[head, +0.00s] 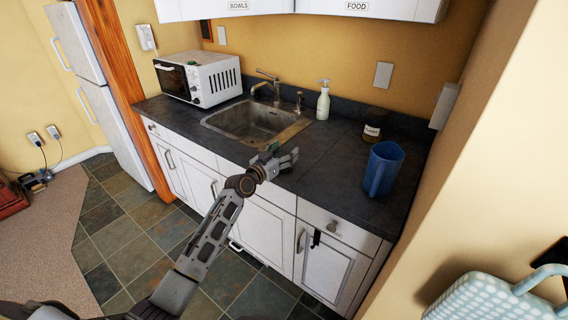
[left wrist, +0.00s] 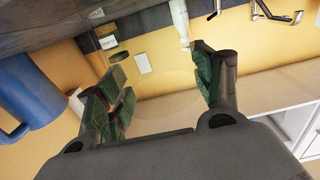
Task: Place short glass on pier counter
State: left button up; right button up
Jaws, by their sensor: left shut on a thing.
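The counter (head: 328,152) has a dark top over white cabinets, with a sink set into it. My left gripper (head: 282,152) is above the counter's front edge, just right of and in front of the sink. In the left wrist view, my left gripper (left wrist: 163,85) is shut on a clear short glass (left wrist: 166,108), whose faint round outline shows between the green-padded fingers. The glass is hard to make out in the head view. The gap between it and the counter cannot be told. My right gripper is not in view.
A blue pitcher (head: 384,168) and a dark jar (head: 375,124) stand on the counter's right part. A white microwave (head: 199,78) is at the left. The counter between sink and pitcher is clear.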

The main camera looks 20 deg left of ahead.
pick_arm(q)
jog(key=c, duration=0.3)
jog(key=shift+r, duration=0.85)
notch_tip(320, 180, up, 8)
jog(key=p, duration=0.1)
jog(key=shift+r, duration=0.25)
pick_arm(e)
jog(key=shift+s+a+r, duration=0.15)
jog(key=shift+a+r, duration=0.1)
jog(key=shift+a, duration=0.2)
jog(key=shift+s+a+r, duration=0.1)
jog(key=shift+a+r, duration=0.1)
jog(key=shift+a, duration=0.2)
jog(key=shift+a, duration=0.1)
